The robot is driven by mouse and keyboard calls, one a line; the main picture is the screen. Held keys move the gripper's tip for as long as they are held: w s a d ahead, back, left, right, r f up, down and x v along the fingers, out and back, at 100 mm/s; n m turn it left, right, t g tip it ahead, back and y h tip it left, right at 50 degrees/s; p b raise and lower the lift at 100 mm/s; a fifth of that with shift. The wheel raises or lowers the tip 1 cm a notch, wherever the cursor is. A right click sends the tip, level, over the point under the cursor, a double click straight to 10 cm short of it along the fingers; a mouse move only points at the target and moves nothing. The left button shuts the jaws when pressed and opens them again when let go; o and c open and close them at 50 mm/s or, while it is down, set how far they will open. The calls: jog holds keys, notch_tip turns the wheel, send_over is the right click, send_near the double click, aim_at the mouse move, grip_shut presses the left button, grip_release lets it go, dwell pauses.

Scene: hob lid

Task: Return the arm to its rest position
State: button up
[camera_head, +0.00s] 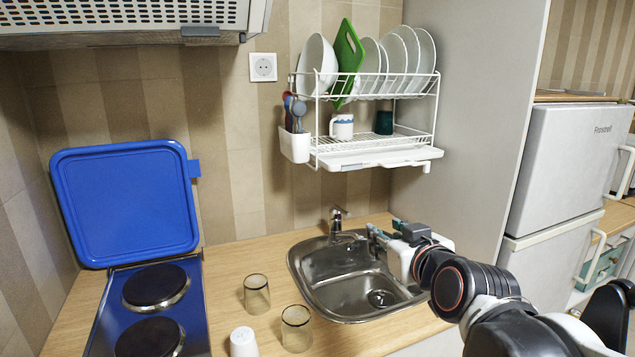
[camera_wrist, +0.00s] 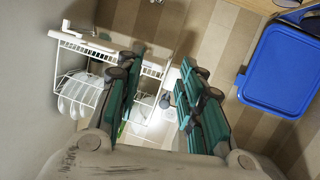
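My gripper (camera_head: 377,234) is over the right part of the sink, to the right of the tap. In the wrist view its two green-padded fingers (camera_wrist: 158,75) stand apart with nothing between them, so it is open and empty. The blue hob lid (camera_head: 125,203) stands raised against the wall behind the hob, well to the left of my gripper. The lid also shows at the right of the wrist view (camera_wrist: 280,70). The blue hob (camera_head: 194,290) with two dark burners lies below the lid.
The steel sink (camera_head: 325,290) lies under my gripper. A white dish rack (camera_head: 380,158) hangs on the wall above. Two glasses (camera_head: 257,294) and a white cup (camera_head: 243,342) stand left of the sink. A fridge (camera_head: 560,165) is at right.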

jog(key=s+d+f+m+g+h, duration=0.1)
jog(key=s+d+f+g, duration=0.2)
jog(key=s+f, duration=0.4)
jog(key=s+d+f+m+g+h, duration=0.1)
jog(key=s+d+f+m+g, duration=0.1)
jog(key=s+f, duration=0.5)
jog(key=s+d+g, duration=0.1)
jog(key=s+g, duration=0.1)
jog(key=s, duration=0.3)
jog(key=shift+s+d+g+h, duration=0.3)
jog(key=shift+d+g, duration=0.1)
